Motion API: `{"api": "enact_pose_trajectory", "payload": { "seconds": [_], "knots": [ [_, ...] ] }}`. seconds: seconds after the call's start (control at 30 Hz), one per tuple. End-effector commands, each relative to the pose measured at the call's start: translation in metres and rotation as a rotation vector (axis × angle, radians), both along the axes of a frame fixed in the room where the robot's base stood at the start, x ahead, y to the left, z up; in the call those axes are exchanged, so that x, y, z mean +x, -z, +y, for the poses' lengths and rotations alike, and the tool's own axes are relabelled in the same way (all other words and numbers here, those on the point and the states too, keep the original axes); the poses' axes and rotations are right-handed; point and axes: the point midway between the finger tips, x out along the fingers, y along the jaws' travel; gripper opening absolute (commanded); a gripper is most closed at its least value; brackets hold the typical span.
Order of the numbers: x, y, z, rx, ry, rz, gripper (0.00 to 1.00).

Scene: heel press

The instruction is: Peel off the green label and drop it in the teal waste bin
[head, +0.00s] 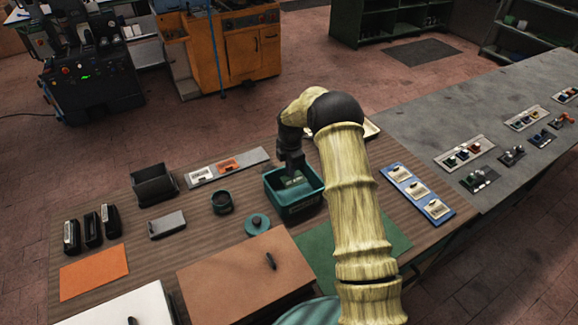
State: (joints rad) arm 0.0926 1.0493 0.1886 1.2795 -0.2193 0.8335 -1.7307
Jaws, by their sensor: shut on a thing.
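The teal waste bin (318,192) stands open on the wooden bench, left of my arm's upper links. My gripper (292,171) points down over the bin's opening. It is shut on a small flat green piece, the green label (293,181), which shows at the fingertips against the bin's dark inside. The fingers are small and partly dark, so their exact contact with the label is hard to see. I cannot tell whether the label touches the bin's floor or wall.
A blue tray (418,191) is at right. A green mat (315,245) lies in front.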

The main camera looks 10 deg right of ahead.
Motion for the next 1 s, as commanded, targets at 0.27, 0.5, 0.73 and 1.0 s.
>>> {"api": "enact_pose_trajectory", "payload": {
  "seconds": [0.27,0.5,0.73,1.0],
  "knots": [
    [0.000,0.028,0.000,0.001,0.000,0.000,0.00],
    [0.000,0.047,0.003,0.000,-0.003,0.000,0.00],
    [0.000,0.052,0.004,0.000,-0.005,0.000,0.00],
    [0.000,0.052,0.002,0.000,-0.003,0.000,0.16]
  ]
}}
